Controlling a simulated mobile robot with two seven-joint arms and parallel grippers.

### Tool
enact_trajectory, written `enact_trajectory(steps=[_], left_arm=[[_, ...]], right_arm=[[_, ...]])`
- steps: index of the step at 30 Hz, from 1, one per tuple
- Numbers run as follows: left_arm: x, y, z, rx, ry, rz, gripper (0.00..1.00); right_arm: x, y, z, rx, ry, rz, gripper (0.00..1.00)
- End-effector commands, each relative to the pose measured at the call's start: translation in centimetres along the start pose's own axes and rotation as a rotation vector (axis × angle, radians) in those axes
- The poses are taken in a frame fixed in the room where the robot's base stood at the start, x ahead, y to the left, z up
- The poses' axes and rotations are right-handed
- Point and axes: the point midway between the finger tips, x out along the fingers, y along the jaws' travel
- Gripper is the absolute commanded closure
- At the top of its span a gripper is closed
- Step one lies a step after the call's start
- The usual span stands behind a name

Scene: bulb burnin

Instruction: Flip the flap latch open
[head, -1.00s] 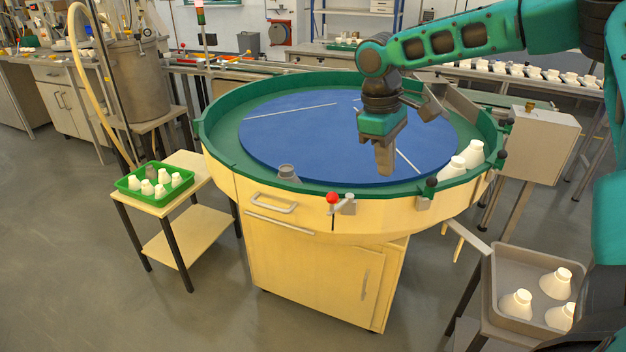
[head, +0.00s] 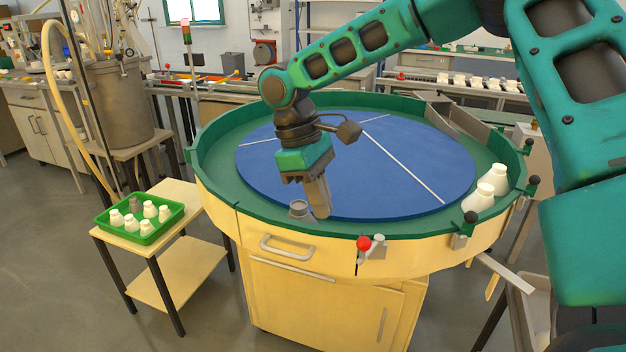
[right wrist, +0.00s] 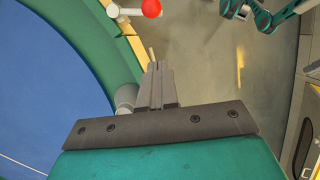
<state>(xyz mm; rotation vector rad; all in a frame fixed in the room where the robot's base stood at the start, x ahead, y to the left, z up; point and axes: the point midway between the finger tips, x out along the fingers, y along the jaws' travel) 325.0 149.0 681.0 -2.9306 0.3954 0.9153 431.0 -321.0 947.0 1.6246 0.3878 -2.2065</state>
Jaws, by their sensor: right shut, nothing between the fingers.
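A red-ball lever (head: 364,243) with a grey fitting sits on the front wall of the round table (head: 225,205); I take it for the flap latch, and it also shows at the top of the right wrist view (right wrist: 151,8). My right gripper (head: 321,212) points down over the front of the green rim, left of the red ball and apart from it. Its fingers (right wrist: 157,82) are shut and empty. A small grey piece (head: 298,209) stands just left of the fingers at the rim; whether they touch is unclear. My left gripper is not seen.
Black-knobbed posts (head: 470,217) line the right rim. A green tray (head: 140,232) with several white pieces is on a side stand at left. A drawer handle (head: 286,248) juts out below the rim.

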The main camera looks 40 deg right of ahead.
Motion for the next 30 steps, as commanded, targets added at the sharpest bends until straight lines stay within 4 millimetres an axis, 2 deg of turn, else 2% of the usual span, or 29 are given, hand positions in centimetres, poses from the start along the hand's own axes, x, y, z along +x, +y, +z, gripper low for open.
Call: enact_trajectory(steps=[1,3,10,15,30], left_arm=[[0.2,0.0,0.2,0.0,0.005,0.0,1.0],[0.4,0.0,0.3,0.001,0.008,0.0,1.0],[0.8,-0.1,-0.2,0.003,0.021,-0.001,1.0],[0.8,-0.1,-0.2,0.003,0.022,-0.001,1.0],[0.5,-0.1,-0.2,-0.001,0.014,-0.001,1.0]], right_arm=[[1.4,0.0,0.0,0.0,-0.003,-0.001,1.0],[2.8,0.0,0.0,-0.001,-0.002,-0.001,1.0],[4.0,0.0,2.7,0.001,0.002,0.0,1.0],[4.4,0.0,3.5,0.001,0.003,0.0,1.0],[4.4,0.2,4.0,0.002,0.003,-0.001,1.0]])
